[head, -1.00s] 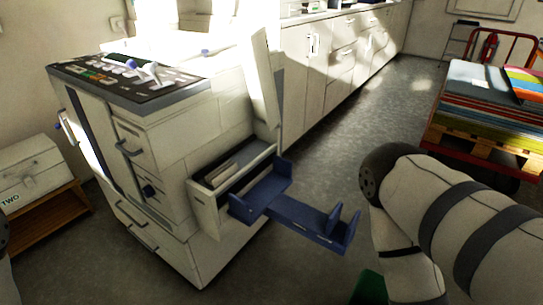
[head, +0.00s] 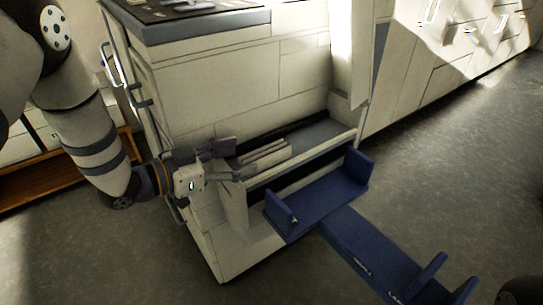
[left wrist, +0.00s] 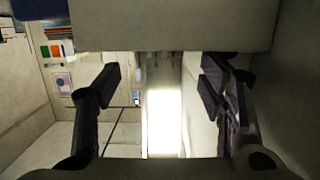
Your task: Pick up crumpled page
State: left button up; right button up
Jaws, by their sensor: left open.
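I cannot make out a crumpled page in either view. The copier (head: 235,75) stands open at its side, with a pale ribbed part (head: 265,156) inside the opening. My left gripper (head: 234,161) is at the left edge of this opening, fingers apart and pointing toward it. In the left wrist view, its two fingers (left wrist: 163,92) stand wide apart, with no object held between them. A bright strip shows behind them. My right gripper is out of view.
A blue tray (head: 335,200) sticks out below the opening, with a long blue arm (head: 375,255) reaching toward the lower right. White cabinets (head: 425,75) line the back right.

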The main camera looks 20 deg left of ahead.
aim_at(257, 154)
pick_arm(q)
jog(key=b+x, duration=0.1)
jog(key=x, duration=0.6)
jog(key=shift+d+f, duration=0.1)
jog(key=shift+d, duration=0.1)
jog(key=c, duration=0.9)
